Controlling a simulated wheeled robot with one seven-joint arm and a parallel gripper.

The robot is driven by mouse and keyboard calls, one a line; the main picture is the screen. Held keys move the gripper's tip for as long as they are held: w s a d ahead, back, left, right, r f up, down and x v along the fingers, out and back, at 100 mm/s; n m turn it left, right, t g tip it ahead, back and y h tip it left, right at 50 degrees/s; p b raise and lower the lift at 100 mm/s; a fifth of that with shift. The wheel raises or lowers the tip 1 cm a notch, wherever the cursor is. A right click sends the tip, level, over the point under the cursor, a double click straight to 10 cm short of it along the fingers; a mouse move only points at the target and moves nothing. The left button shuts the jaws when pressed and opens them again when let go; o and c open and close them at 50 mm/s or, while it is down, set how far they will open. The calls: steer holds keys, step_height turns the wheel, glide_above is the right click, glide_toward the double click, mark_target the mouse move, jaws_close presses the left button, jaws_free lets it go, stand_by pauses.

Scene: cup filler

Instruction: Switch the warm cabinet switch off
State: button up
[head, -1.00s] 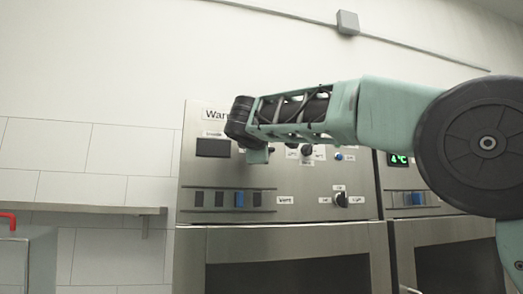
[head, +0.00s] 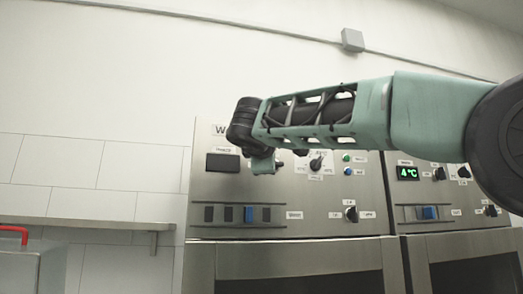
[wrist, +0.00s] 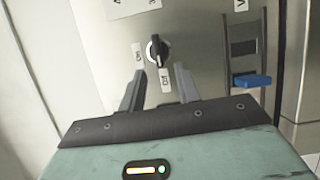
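The warm cabinet's steel panel (head: 325,195) fills the middle of the head view, its title partly covered by my arm. My gripper (head: 262,164) is in front of its upper part, pointing at the panel. In the wrist view a black rotary switch (wrist: 158,50) sits between ON and OFF labels, which read sideways. My gripper (wrist: 158,88) is open, its two grey fingers on either side just short of the switch, with nothing between them. Contact with the switch is not visible. In the head view this switch is mostly hidden behind my gripper.
Other black knobs (head: 316,163) and (head: 351,214), a dark display (head: 222,163) and a blue slider (head: 248,214) are on the same panel. A neighbouring cabinet with a green 4°C display (head: 408,173) stands at right. A shelf (head: 90,221) is at left.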

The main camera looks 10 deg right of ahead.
steer(key=b+v, duration=0.2)
steer(key=v, duration=1)
steer(key=shift+s, duration=0.35)
steer(key=shift+a+f, duration=0.15)
steer(key=s+a+f+g+y+p, duration=0.1)
steer(key=f+g+y+p, duration=0.15)
steer(key=f, duration=0.65)
steer(key=s+a+f+n+g+y+p, duration=0.1)
steer(key=s+a+f+g, duration=0.15)
steer(key=f, duration=0.55)
steer(key=f+g+y+p, duration=0.2)
steer(key=f+g, duration=0.1)
steer(key=f, duration=0.6)
steer(key=s+d+f+m+g+y+p, duration=0.1)
steer(key=s+d+f+m+g+p, duration=0.1)
steer(key=s+f, duration=0.8)
steer(key=s+d+f+m+g+y+p, duration=0.1)
steer(key=s+d+f+m+g+p, duration=0.2)
steer(key=s+f, duration=0.7)
steer(key=s+d+m+g, duration=0.1)
steer(key=s+m+g, duration=0.1)
steer(key=g, duration=0.1)
steer(key=shift+s+g, duration=0.3)
steer(key=shift+s, duration=0.05)
steer(key=shift+a, duration=0.1)
